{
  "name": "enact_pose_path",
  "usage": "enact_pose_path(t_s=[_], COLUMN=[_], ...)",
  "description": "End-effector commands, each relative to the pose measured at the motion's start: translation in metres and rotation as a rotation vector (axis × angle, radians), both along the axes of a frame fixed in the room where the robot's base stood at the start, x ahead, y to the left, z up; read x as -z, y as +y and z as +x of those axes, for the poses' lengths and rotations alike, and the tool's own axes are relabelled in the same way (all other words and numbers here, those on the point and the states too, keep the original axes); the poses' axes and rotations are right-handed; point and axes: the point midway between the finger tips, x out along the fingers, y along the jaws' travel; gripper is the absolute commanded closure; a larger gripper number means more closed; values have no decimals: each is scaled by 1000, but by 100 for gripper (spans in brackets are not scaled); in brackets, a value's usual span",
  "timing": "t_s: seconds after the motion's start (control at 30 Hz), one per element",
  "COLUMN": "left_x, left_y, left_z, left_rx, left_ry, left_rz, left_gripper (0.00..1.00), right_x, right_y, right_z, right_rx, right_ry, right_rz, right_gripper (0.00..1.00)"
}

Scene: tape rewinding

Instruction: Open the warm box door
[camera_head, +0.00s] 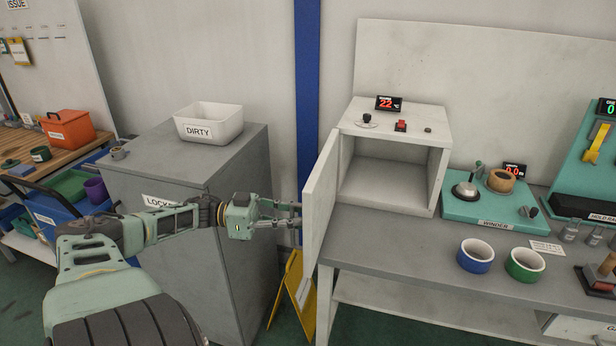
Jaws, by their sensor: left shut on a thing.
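The warm box (439,158) is a pale grey-white box on the workbench. A red display showing 22 °C, a knob and a red switch are on its top. Its door (322,197) is swung open on the left side, and the inside looks empty. My left gripper (298,214) reaches in from the left, with its fingers at the door's outer face. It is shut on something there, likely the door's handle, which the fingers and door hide. My right gripper is not in view.
A grey locker (245,160) with a white DIRTY bin (208,123) stands left. A yellow floor sign (297,292) stands between locker and bench.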

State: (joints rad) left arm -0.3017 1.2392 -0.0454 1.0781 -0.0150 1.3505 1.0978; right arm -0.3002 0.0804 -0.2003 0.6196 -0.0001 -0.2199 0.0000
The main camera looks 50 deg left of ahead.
Motion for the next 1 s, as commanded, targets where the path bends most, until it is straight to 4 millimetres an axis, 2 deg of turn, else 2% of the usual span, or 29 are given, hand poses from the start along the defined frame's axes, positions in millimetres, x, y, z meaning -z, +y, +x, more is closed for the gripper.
enact_pose_path(t_s=[0.2,0.6,0.63,0.73,1.0], left_x=[1,2,2,2,1], left_y=[11,12,12,12,12], left_z=[-5,-6,-6,-6,-6], left_rx=[1,3,3,3,1], left_ry=[4,6,6,5,3], left_rz=[-1,-1,-1,-1,0], left_gripper=[100,100,93,84,83], right_x=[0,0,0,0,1], right_y=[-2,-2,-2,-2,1], right_z=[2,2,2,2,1], right_rx=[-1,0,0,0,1], right_ry=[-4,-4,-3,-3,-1], right_rz=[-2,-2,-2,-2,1], right_gripper=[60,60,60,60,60])
